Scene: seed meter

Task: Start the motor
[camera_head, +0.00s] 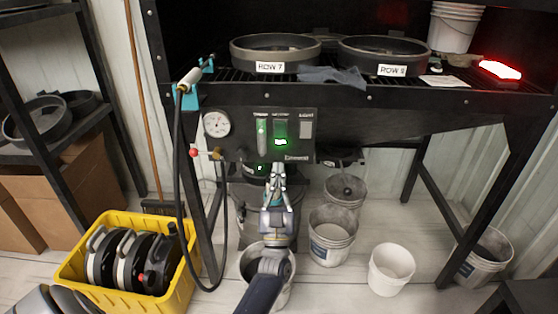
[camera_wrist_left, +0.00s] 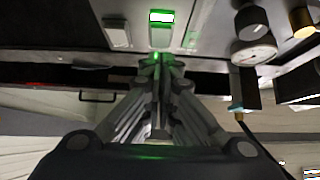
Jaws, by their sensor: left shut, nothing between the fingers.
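The dark control panel (camera_head: 289,124) is on the front of the bench, with a dial gauge (camera_head: 216,123) at its left. The middle switch (camera_head: 280,142) glows green; it also shows lit in the left wrist view (camera_wrist_left: 161,16). A switch to its left (camera_head: 261,135) has a green glow, and a grey switch (camera_head: 306,124) on the right is unlit. The small labels are hard to read. My left gripper (camera_head: 278,168) is shut and empty, just below the middle switch. In the wrist view its fingertips (camera_wrist_left: 160,62) point toward the panel; contact cannot be told. My right gripper is out of view.
Two round pans (camera_head: 275,45) (camera_head: 384,48) sit on the bench, near a glowing red light (camera_head: 500,69). A black hose hangs left of the panel. A yellow crate (camera_head: 70,270) of dark disc units and several buckets (camera_head: 391,268) stand on the floor.

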